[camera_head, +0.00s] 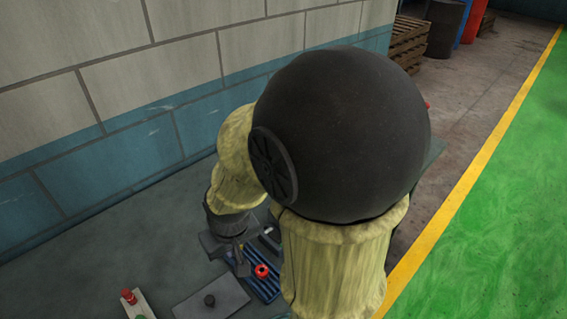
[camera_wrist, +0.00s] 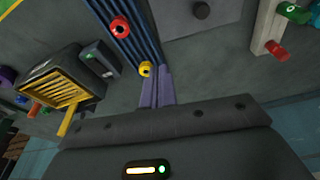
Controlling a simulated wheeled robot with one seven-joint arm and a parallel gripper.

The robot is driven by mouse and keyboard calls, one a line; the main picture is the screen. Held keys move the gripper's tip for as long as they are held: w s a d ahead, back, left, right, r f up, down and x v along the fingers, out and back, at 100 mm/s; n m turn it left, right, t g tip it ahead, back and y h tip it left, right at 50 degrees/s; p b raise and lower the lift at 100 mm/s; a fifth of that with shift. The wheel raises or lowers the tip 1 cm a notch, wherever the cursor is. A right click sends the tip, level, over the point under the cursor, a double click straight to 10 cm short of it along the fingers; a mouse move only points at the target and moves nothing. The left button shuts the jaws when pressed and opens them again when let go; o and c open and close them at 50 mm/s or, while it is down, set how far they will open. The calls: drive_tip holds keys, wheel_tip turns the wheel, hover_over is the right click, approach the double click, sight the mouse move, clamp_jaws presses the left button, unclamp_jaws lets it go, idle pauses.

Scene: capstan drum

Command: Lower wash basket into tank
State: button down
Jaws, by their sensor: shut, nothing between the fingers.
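A dark box with a yellow slatted top (camera_wrist: 52,92) and a yellow handle-like bar shows at the left of the wrist view. I cannot tell whether it is the wash basket or the tank. A blue ribbed piece (camera_wrist: 133,43) bears a red knob (camera_wrist: 119,26) and a yellow knob (camera_wrist: 146,69); the ribbed piece also shows in the head view (camera_head: 265,285). My gripper (camera_head: 243,266) is low over the bench beside this piece. In the wrist view my gripper's fingers (camera_wrist: 155,92) are together and empty, close to the yellow knob. My arm hides part of the bench.
A grey plate with a dark knob (camera_head: 210,301) lies on the bench. A pale block with red and green knobs (camera_head: 136,305) stands left of it. A small grey box (camera_wrist: 101,57) sits beside the slatted box. A block wall (camera_head: 110,100) bounds the bench behind.

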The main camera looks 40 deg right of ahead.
drive_tip(key=w+d+r+m+g+p, duration=0.1)
drive_tip(key=w+d+r+m+p, duration=0.3)
drive_tip(key=d+m, duration=0.3)
drive_tip(key=w+d+r+m+g+h+p, duration=0.1)
drive_tip(key=w+d+r+m+g+p, duration=0.1)
drive_tip(key=w+d+r+m+p, duration=0.2)
drive_tip(key=w+d+r+m+g+h+p, duration=0.1)
drive_tip(key=w+d+r+m+p, duration=0.3)
drive_tip(key=w+d+m, duration=0.3)
drive_tip(key=d+m, duration=0.5)
drive_tip(key=m, duration=0.3)
drive_tip(key=shift+w+r+p, duration=0.3)
drive_tip(key=shift+p, duration=0.1)
drive_tip(key=shift+f, duration=0.1)
